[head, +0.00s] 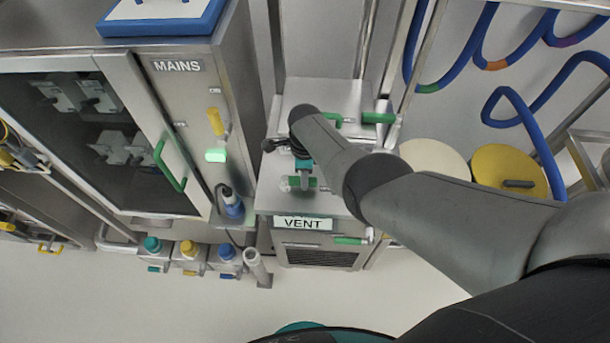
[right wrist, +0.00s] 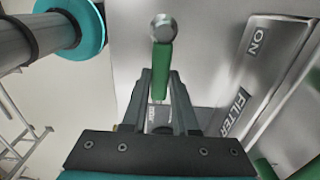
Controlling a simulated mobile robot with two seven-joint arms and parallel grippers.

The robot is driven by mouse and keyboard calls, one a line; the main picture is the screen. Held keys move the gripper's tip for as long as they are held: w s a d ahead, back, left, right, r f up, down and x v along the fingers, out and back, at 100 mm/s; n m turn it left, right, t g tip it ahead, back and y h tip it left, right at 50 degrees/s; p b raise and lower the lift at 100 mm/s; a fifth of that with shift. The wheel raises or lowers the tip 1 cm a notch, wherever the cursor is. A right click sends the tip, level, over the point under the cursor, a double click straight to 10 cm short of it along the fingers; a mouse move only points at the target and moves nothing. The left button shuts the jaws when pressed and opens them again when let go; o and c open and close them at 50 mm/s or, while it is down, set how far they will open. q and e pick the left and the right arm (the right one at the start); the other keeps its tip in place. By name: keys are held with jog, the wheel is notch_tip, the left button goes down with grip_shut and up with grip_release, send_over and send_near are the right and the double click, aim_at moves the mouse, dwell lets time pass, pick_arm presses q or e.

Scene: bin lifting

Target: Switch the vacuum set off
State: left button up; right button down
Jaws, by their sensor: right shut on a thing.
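The vacuum set appears to be the steel unit (head: 275,200) with a VENT label and several green-handled levers. My right gripper (head: 303,172) reaches down over its upper front, at a green lever (head: 312,184); my arm hides part of the unit. In the right wrist view, my right gripper (right wrist: 160,85) is shut on a green handle (right wrist: 162,65) with a silver ball end. A panel beside it (right wrist: 262,85) reads ON and FILTER. My left gripper is not in view.
Other green levers (head: 378,118) (head: 350,241) sit close above and below. The MAINS cabinet (head: 180,100) with a yellow lever (head: 216,122) and lit green lamp (head: 215,156) stands left. Blue hoses (head: 455,62) hang at right.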

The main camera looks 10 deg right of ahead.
jog(key=c, duration=0.7)
grip_release()
jog(key=shift+r+p, duration=0.45)
jog(key=shift+r, duration=0.15)
notch_tip(320, 180, up, 7)
jog(key=p, duration=0.4)
jog(key=shift+f, duration=0.2)
jog(key=shift+r+p, duration=0.35)
jog(key=shift+r, duration=3.35)
